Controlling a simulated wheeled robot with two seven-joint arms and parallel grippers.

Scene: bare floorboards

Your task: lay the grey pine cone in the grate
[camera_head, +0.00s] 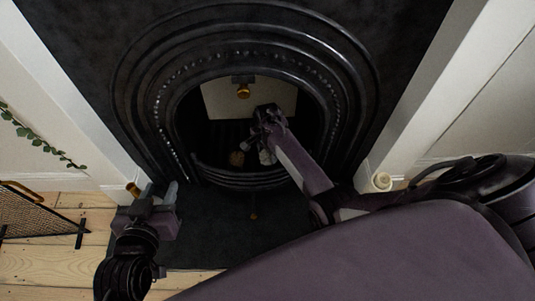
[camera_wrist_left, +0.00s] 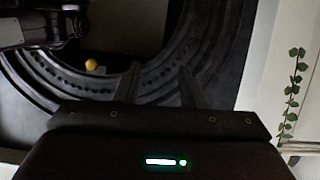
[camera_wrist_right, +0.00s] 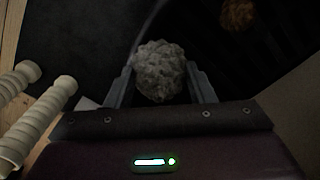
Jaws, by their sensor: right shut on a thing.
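The grey pine cone (camera_wrist_right: 161,71) is between the two fingers of my right gripper (camera_wrist_right: 161,86), which is shut on it. In the head view, my right gripper (camera_head: 267,142) reaches into the fireplace opening, and the grey cone (camera_head: 266,157) shows just below it, above the grate (camera_head: 240,181). Whether the cone touches the grate cannot be told. A brown pine cone (camera_head: 237,158) lies in the grate to the left; it also shows in the right wrist view (camera_wrist_right: 238,14). My left gripper (camera_head: 160,191) is open and empty, left of the hearth; its fingers (camera_wrist_left: 158,88) are apart.
The black arched surround (camera_head: 148,105) frames the opening. A pale panel with a brass knob (camera_head: 243,91) is at its back. A mesh screen (camera_head: 38,218) stands at the left. The dark hearth (camera_head: 225,235) is mostly clear.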

